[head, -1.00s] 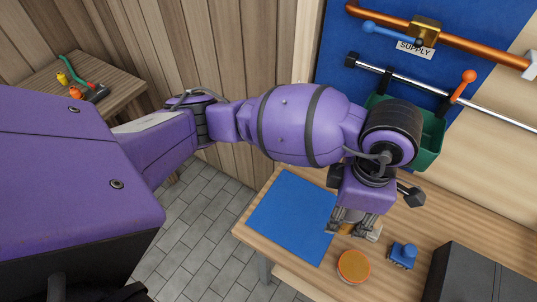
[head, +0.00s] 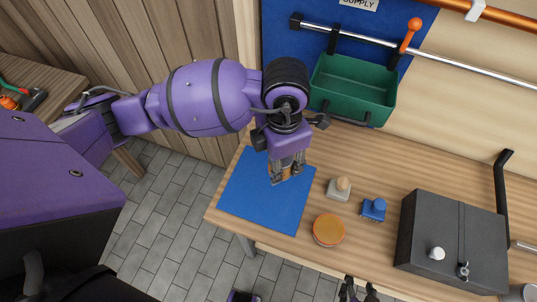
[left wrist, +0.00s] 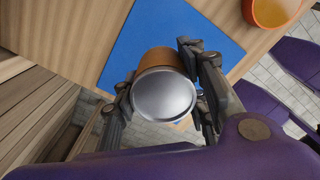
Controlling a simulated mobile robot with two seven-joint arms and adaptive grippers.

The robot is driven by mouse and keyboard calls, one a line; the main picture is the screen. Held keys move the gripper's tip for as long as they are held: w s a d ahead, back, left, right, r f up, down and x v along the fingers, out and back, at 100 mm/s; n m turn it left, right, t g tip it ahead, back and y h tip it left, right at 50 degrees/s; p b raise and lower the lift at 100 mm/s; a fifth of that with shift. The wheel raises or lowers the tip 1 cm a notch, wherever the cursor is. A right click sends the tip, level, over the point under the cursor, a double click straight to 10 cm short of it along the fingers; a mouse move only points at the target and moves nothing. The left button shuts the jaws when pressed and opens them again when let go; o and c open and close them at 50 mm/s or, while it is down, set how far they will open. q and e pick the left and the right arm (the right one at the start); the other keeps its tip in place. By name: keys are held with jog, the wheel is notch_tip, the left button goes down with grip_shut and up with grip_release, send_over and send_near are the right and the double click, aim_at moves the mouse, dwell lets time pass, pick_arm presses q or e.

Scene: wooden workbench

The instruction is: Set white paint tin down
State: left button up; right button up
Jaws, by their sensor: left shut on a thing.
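My left gripper (head: 287,172) is shut on a tin (left wrist: 165,95), with fingers on both sides of it. The tin shows a silver round end and a brown-orange wall in the left wrist view; I see no white on it. In the head view the fingers mostly hide it. The gripper points down over the right part of the blue mat (head: 252,207); I cannot tell whether the tin touches the mat. The mat also shows behind the tin in the left wrist view (left wrist: 160,35). My right gripper (head: 358,291) is at the bottom edge, its dark fingers apart.
An orange-topped round pot (head: 328,230), a beige stamp-like block (head: 339,189) and a blue block (head: 373,209) stand right of the mat. A dark grey box (head: 450,240) is farther right. A green bin (head: 352,90) hangs behind. The mat's left part is clear.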

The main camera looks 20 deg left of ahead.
pick_arm(q)
jog(key=shift+w+a+f, duration=0.2)
jog(key=shift+a+f, duration=0.55)
jog(key=shift+f, duration=0.2)
jog(key=shift+w+a+f, duration=0.1)
jog(key=shift+a+f, duration=0.05)
jog(key=shift+f, duration=0.8)
jog(key=shift+a+f, duration=0.15)
jog(key=shift+f, duration=0.75)
jog(key=shift+f, duration=0.2)
jog(key=o, duration=1.3)
notch_tip(320, 180, up, 12)
jog(key=shift+r, duration=0.2)
